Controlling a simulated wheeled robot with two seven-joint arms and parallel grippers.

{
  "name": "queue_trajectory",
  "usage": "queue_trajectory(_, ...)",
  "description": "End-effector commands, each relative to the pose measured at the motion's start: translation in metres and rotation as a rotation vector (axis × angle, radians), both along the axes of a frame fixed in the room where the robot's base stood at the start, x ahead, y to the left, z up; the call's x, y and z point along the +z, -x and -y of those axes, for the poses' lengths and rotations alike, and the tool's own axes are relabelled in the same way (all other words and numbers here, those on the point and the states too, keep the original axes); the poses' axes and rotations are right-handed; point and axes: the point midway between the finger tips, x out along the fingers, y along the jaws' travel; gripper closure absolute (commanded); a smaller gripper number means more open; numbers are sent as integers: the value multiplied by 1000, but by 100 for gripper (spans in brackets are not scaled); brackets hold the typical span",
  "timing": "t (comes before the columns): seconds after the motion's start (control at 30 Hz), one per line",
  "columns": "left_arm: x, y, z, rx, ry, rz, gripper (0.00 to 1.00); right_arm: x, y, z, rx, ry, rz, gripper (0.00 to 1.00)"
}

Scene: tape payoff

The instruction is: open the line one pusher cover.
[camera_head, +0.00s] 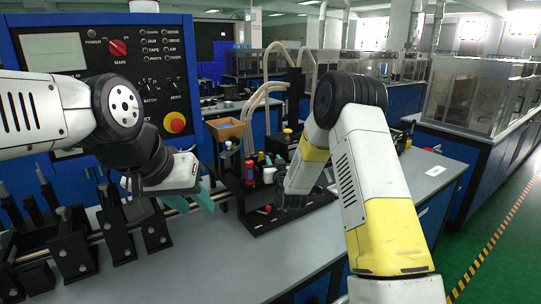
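I cannot pick out the line one pusher cover for certain. My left gripper (200,193) is near the middle left, over the bench, with teal pieces at its end close to a metal rail. Its finger gap is not clear. My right gripper (291,197) points down over a black fixture base (262,220) on the bench. It is dark against the black fixture, so its fingers and anything between them cannot be made out.
Black rail clamps (72,246) stand at the left front. A control panel (115,60) with a red emergency button rises behind my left arm. The grey bench top (215,265) is clear at the front.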

Motion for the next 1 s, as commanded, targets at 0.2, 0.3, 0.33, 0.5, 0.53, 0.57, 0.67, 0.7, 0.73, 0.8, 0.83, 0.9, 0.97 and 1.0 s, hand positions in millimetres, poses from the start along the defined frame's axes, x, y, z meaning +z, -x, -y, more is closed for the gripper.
queue_trajectory(0.2, 0, 0, 0, 0, 0, 0, 64, -1, -36, -7, 0, 0, -1, 74)
queue_trajectory(0.3, 0, 0, 0, 0, 0, 0, 64, 0, -49, -10, 0, 0, -1, 74)
queue_trajectory(0.33, 0, 0, 0, 0, 0, 0, 64, 0, -52, -10, 0, 0, -2, 74)
queue_trajectory(0.5, 0, 0, 0, 0, 0, 0, 64, 0, -62, -12, 0, 0, -2, 74)
queue_trajectory(0.53, 0, 0, 0, 0, 0, 0, 64, 0, -63, -13, 0, 0, -2, 74)
queue_trajectory(0.57, 0, 0, 0, 0, 0, 0, 64, 0, -63, -13, 0, 0, -2, 74)
queue_trajectory(0.67, 0, 0, 0, 0, 0, 0, 64, 0, -63, -13, 0, 1, -3, 74)
queue_trajectory(0.7, 0, 0, 0, 0, 0, 0, 64, 0, -63, -13, 0, 1, -3, 74)
queue_trajectory(0.73, 0, 0, 0, 0, 0, 0, 64, 0, -63, -13, 0, 1, -3, 74)
queue_trajectory(0.8, 0, 0, 0, 0, 0, 0, 64, 0, -63, -13, 0, 1, -3, 84)
queue_trajectory(0.83, 0, 0, 0, 0, 0, 0, 64, 0, -63, -13, 0, 1, -3, 90)
queue_trajectory(0.9, 0, 0, 0, 0, 0, 0, 64, 0, -63, -13, 0, 1, -3, 100)
queue_trajectory(0.97, 0, 0, 0, 0, 0, 0, 64, 0, -63, -13, 0, 1, -3, 100)
queue_trajectory(1.0, 0, 0, 0, 0, 0, 0, 64, 0, -63, -13, 0, 1, -3, 100)
